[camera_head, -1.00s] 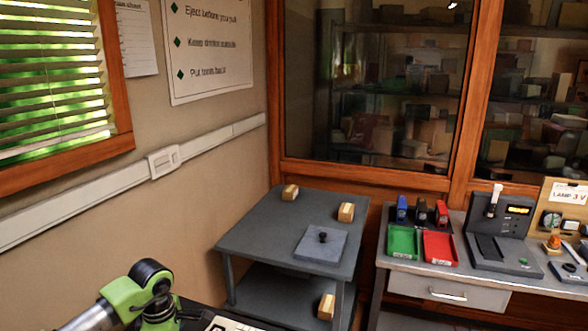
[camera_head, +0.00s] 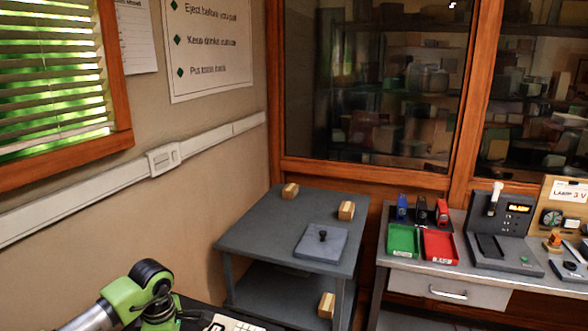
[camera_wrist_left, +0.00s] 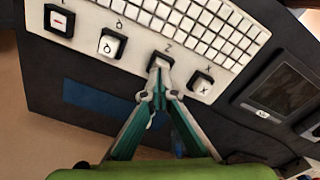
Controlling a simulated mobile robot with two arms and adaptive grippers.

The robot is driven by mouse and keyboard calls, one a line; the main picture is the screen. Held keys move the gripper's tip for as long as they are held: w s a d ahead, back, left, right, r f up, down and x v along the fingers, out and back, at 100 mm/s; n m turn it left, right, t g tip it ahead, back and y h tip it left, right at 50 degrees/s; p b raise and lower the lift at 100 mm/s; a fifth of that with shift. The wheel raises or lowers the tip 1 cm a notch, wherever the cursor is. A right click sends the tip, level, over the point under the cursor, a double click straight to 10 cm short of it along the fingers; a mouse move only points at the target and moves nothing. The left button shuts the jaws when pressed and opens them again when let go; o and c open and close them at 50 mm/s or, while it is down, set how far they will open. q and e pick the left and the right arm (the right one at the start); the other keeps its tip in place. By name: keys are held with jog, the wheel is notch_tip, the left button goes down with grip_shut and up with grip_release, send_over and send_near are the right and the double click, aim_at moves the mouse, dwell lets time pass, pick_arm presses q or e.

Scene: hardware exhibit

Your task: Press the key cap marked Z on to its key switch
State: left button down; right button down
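In the left wrist view, my left gripper (camera_wrist_left: 158,72) has its two fingers drawn together to a point at the switch labelled Z. A cap marked X (camera_wrist_left: 201,83) and a cap marked Q (camera_wrist_left: 111,43) sit on neighbouring switches. My right gripper is out of view.
A white keyboard (camera_wrist_left: 195,28) with many small keys lies behind the switches. A cap with a red mark (camera_wrist_left: 58,21) is at the left end. A dark screen panel (camera_wrist_left: 279,88) stands at the right. In the head view, a grey side table (camera_head: 262,222) stands beyond my arm.

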pick_arm(q)
jog(key=shift+f+b, duration=0.7)
jog(key=shift+f, duration=0.15)
jog(key=shift+r, duration=0.15)
dwell(0.3)
jog(key=shift+r+p, duration=1.95)
jog(key=shift+r, duration=1.5)
jog(key=shift+f, duration=0.1)
